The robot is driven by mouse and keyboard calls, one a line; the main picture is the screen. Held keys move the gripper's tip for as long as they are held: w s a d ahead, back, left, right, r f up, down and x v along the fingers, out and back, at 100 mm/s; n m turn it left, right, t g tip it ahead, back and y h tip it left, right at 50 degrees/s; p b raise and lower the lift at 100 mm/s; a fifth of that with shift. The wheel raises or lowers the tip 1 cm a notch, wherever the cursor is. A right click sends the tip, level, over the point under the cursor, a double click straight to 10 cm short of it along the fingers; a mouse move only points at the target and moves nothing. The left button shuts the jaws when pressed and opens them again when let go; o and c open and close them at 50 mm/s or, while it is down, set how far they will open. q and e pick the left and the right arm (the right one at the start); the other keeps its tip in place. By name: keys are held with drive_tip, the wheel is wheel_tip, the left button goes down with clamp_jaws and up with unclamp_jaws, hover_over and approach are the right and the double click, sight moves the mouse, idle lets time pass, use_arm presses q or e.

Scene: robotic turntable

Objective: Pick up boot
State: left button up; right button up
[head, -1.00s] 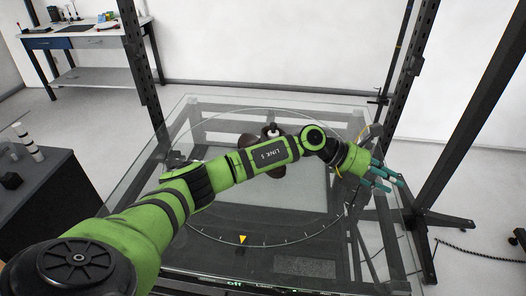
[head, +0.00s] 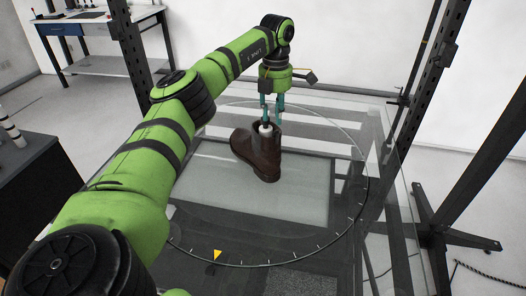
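A dark brown boot (head: 258,157) stands upright on the round glass turntable (head: 206,200), with its toe to the left. A white round thing shows in its top opening. My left gripper (head: 270,112) points down right at the boot's top, its teal fingers spread apart to either side of the opening. I cannot tell whether the fingers touch the boot. My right gripper is not in view.
Dark upright frame posts (head: 430,80) stand to the right and at the back left. A workbench (head: 95,27) is at the far left, and a dark cabinet (head: 35,180) is at the left edge. The front of the turntable is clear.

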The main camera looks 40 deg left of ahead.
sight(274, 131)
use_arm(q)
drive_tip(key=shift+s+f+p, duration=0.2)
drive_tip(key=shift+f+p, duration=0.65)
drive_tip(key=shift+f, duration=0.3)
drive_tip(key=shift+w+f+p, duration=0.2)
drive_tip(key=shift+f+p, duration=0.6)
drive_tip(key=shift+f, duration=1.55)
clamp_jaws()
drive_tip(key=shift+w, duration=0.1)
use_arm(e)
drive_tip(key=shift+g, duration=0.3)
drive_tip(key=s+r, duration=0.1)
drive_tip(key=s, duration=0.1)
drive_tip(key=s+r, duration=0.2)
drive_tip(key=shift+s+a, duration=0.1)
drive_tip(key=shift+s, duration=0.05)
